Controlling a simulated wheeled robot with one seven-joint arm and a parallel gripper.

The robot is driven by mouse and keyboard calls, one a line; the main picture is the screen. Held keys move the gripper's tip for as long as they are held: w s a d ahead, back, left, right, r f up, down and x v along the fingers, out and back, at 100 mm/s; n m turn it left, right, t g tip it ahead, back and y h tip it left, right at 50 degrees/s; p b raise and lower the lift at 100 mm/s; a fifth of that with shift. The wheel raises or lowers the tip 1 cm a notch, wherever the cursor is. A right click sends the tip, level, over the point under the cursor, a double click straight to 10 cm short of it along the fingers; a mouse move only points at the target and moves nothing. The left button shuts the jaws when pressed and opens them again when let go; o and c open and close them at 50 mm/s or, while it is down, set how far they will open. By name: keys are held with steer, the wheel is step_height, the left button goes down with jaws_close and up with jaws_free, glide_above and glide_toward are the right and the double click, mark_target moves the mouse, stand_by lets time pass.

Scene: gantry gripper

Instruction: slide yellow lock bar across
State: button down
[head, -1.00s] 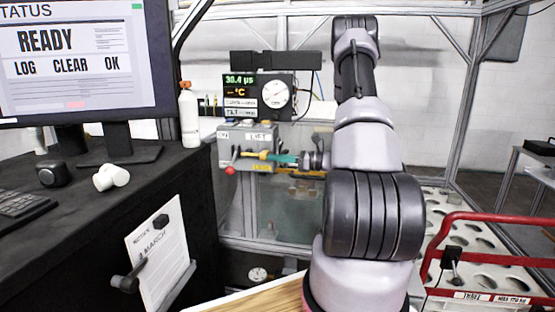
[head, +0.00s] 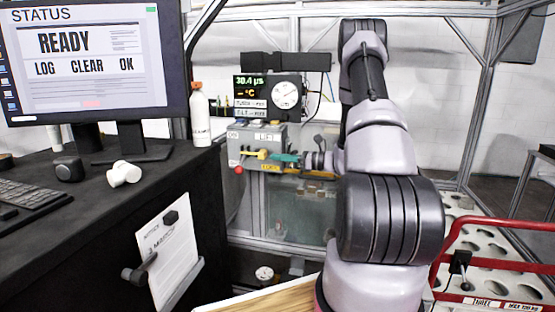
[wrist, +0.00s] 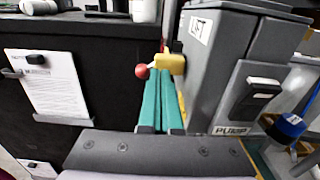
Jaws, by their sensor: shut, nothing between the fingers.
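The yellow lock bar (head: 255,154) is on the front of the grey LIFT box (head: 248,139), under its label. In the wrist view the bar's yellow block (wrist: 172,64) sticks out from the box's side, next to a red ball knob (wrist: 142,71). My gripper (head: 277,157) has teal fingers, shut and empty, just right of the yellow bar in the head view.
A gauge panel (head: 267,94) stands above the box. The dark desk (head: 100,225) with monitor (head: 90,60) and a white bottle (head: 200,117) is at left. A red rail (head: 490,222) is at right. A PUMP switch (wrist: 262,93) is on the grey box.

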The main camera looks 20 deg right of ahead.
steer(key=v, duration=1.2)
steer(key=s+a+r+n+g+h, duration=0.2)
steer(key=s+a+r+n+g, duration=0.35)
steer(key=a+r, duration=0.2)
steer(key=s+a+r+n+g+h, duration=0.2)
steer(key=s+a+r+n+g, duration=0.3)
steer(key=a, duration=0.4)
steer(key=s+a+r+n+t+h, duration=0.1)
steer(key=s+r+n+t+h, duration=0.6)
steer(key=s+r+n, duration=0.3)
steer(key=s+r+h, duration=0.1)
steer(key=s, duration=0.2)
steer(key=shift+s+a+h, duration=0.15)
steer(key=shift+a+h, duration=0.15)
steer(key=shift+a, duration=0.1)
steer(key=shift+n, duration=0.25)
